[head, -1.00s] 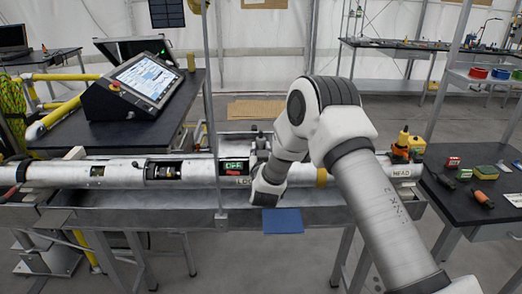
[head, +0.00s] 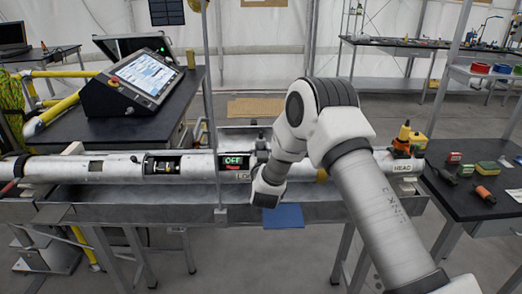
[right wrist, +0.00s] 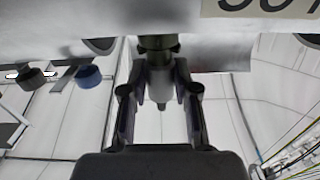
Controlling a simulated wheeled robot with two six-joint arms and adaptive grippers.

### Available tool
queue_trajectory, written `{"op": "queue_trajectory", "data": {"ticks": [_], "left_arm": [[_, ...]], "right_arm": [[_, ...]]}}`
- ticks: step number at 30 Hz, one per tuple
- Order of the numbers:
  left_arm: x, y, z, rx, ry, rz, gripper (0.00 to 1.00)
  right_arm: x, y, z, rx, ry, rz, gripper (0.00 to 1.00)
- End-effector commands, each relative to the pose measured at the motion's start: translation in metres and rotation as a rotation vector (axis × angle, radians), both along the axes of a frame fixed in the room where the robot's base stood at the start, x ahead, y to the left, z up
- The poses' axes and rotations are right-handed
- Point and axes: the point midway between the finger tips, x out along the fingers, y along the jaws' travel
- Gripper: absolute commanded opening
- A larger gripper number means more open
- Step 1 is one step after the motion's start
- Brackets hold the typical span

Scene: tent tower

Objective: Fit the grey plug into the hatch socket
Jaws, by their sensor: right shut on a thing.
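My right gripper (right wrist: 163,98) is shut on a grey plug (right wrist: 160,86) in the right wrist view. The plug is a pale cylinder with a narrow tip and a dark collar at its upper end, close against the underside of a pale surface. Whether the plug touches that surface or sits in a socket, I cannot tell. In the head view the right gripper (head: 262,150) is at the long grey tube (head: 120,170), right of a lit OFF display (head: 233,161); the plug is hidden there. An open hatch (head: 163,165) shows dark parts inside, left of the display. My left gripper is out of view.
A thin upright post (head: 212,90) stands in front of the tube, left of my right gripper. A console (head: 135,80) sits behind at left. A black side table (head: 480,205) with small items stands at right. A blue pad (head: 284,215) hangs below the gripper.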

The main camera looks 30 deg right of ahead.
Motion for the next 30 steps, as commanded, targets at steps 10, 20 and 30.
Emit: {"op": "queue_trajectory", "data": {"ticks": [10, 20, 30], "left_arm": [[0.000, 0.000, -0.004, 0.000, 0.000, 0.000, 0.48], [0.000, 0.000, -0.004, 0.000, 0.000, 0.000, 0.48], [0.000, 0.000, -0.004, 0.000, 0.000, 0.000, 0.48]], "right_arm": [[0.000, 0.000, -0.005, 0.001, 0.001, 0.000, 0.36], [0.000, 0.000, -0.005, 0.001, 0.001, 0.000, 0.59], [-0.043, 0.027, -0.006, 0.000, 0.006, 0.003, 0.59]]}}
